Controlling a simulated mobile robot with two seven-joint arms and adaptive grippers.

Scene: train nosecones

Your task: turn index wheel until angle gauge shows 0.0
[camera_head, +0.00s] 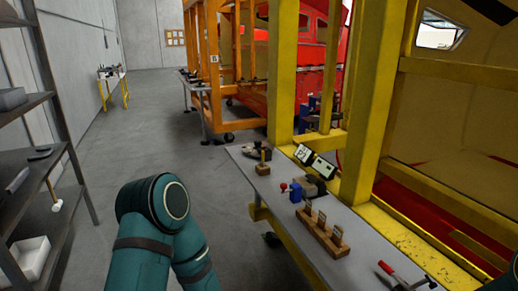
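Two small tilted panels, one pale with dark markings (303,153) and one dark with a bright face (323,167), stand at the back of the grey bench (350,268). Either could be the angle gauge, but I cannot read a value. A small blue device (296,191) with a red knob (284,187) sits in front of them beside a dark grey part (312,185). I cannot tell which thing is the index wheel. My teal arm shows at the bottom, bent, left of the bench. Neither gripper is in view.
A wooden block (323,235) holds several upright pieces on the bench. A red-handled tool (386,267) lies near the front. Yellow frame posts (371,100) border the bench on the right. Grey shelves (30,165) stand at left. The floor (150,120) between is clear.

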